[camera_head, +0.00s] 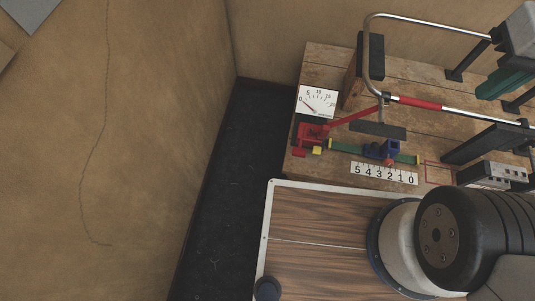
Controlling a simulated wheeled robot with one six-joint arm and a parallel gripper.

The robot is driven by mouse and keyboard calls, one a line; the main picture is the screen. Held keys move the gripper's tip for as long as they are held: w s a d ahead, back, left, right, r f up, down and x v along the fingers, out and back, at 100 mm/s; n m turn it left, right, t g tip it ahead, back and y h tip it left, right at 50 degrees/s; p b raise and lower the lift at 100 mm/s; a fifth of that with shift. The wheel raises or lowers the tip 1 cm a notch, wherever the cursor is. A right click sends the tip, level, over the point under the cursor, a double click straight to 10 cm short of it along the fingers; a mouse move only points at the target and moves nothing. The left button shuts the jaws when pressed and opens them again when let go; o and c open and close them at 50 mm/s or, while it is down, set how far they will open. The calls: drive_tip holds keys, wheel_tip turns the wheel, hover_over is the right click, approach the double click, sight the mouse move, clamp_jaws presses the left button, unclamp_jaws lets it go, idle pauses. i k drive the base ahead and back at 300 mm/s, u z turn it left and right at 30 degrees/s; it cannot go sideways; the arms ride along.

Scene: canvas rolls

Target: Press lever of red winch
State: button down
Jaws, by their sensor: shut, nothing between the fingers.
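The red winch (310,132) sits at the left front edge of the wooden bench (320,60). Its red lever (352,117) slants up and to the right from the winch body, and its far end lies close to the bent chrome tube. I cannot tell whether they touch. A white dial gauge (317,101) marked 0 to 25 stands just behind the winch. My gripper is not in view; only thick black and grey links of my arm show at the lower right.
A chrome tube frame (430,20) with a red sleeve arches over the bench. A blue clamp (381,151) sits on a green bar behind a numbered scale (384,173). A dark block (371,57) stands behind. The dark floor strip (230,170) left of the bench is clear.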

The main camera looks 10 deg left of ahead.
sight(299, 152)
drive_tip(key=u, duration=2.2)
drive_tip(key=k, duration=0.75)
drive_tip(key=z, duration=0.6)
